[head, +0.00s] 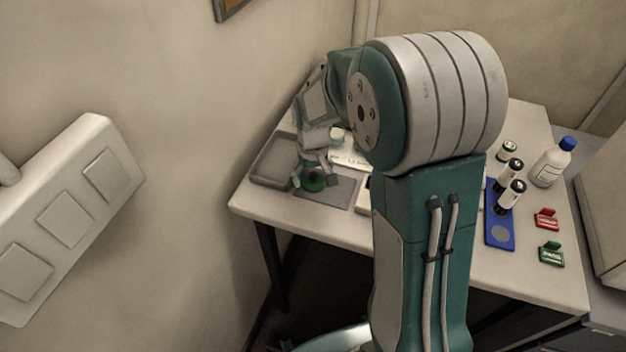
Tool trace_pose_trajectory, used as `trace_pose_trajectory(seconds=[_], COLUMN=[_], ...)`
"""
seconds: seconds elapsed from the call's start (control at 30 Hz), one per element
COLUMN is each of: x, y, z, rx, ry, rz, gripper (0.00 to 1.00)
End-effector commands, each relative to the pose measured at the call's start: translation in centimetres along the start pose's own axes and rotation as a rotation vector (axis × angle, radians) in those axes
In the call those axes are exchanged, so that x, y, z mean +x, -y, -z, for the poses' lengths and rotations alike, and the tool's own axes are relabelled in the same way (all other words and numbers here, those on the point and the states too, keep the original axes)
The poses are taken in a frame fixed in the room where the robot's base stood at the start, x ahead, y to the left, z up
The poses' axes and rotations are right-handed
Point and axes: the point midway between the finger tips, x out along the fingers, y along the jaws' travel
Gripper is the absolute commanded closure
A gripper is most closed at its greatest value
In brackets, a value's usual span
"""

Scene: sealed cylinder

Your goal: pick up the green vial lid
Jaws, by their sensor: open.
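A round green object (313,182), which looks like the green vial lid, is at the left part of the table by the front edge of a grey mat. My gripper (313,174) points down at it from above, with its fingers open and one on each side of it. I cannot tell whether the fingers touch it. The gripper hides part of the lid's top and back.
A grey tray (272,162) lies left of the gripper beside the grey mat (338,191). At the right are a blue rack (499,230) with dark-capped vials, a white bottle (551,163), a red block (546,219) and a green block (551,254). My arm hides the table's middle.

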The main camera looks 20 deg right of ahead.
Motion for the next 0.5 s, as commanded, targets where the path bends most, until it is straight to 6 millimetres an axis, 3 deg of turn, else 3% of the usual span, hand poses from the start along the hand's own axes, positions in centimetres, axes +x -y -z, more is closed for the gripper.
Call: trace_pose_trajectory(seconds=[0.03, 0.1, 0.2, 0.5], x=[-0.02, 0.0, 0.01, 0.14], y=[0.01, 0.0, 0.01, 0.02], z=[0.01, 0.02, 0.02, -0.07], rx=[0.0, 0.0, 0.0, 0.0], ry=[0.0, 0.0, 0.0, 0.004], rz=[0.0, 0.0, 0.0, 0.001], gripper=[0.0, 0.3, 0.5, 0.55])
